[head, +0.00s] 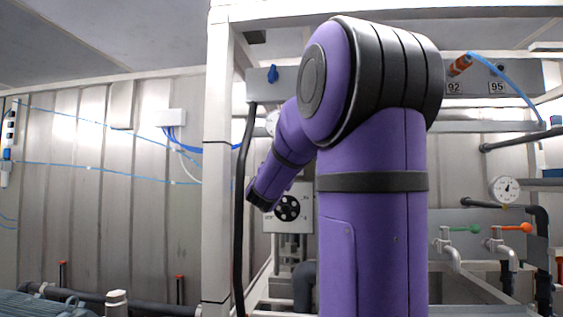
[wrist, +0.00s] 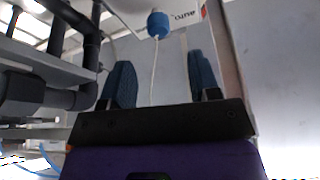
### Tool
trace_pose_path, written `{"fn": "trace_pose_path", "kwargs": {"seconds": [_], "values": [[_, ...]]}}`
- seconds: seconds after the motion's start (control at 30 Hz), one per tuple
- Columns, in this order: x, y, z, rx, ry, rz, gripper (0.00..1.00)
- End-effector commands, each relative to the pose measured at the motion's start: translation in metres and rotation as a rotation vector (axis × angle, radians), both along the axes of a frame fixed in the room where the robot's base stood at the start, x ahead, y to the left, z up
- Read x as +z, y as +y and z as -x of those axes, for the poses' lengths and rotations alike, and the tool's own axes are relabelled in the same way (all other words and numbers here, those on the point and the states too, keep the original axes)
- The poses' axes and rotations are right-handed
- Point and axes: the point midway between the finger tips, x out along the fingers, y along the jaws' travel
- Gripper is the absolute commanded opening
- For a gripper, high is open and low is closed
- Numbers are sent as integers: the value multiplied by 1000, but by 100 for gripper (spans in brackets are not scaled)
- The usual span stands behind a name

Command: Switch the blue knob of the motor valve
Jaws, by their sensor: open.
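In the head view a grey box with a black round dial (head: 288,208) sits just right of my arm's end; the fingers cannot be made out there. Another blue knob (head: 272,74) is on a grey box higher up; I cannot tell whether it is the same knob.
Dark pipes (wrist: 62,95) run along the left of the wrist view. In the head view a white frame post (head: 217,170) and a black cable (head: 241,200) stand left of my arm. Taps with green and orange handles (head: 511,228) and a gauge (head: 504,189) are at right.

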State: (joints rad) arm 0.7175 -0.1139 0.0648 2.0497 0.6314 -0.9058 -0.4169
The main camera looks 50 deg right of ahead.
Motion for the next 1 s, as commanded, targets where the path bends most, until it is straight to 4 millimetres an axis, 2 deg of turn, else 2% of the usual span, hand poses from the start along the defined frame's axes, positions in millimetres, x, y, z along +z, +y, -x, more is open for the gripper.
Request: {"fn": "trace_pose_path", "kwargs": {"seconds": [0.2, 0.43, 0.6, 0.9, 1.0], "values": [[15, -35, -14, -1, -1, -1, 56], [26, -61, -25, -1, 0, -1, 56], [30, -70, -29, 1, 0, -1, 56], [31, -71, -30, 1, 0, -1, 56], [31, -71, -30, 1, 0, -1, 33]]}}
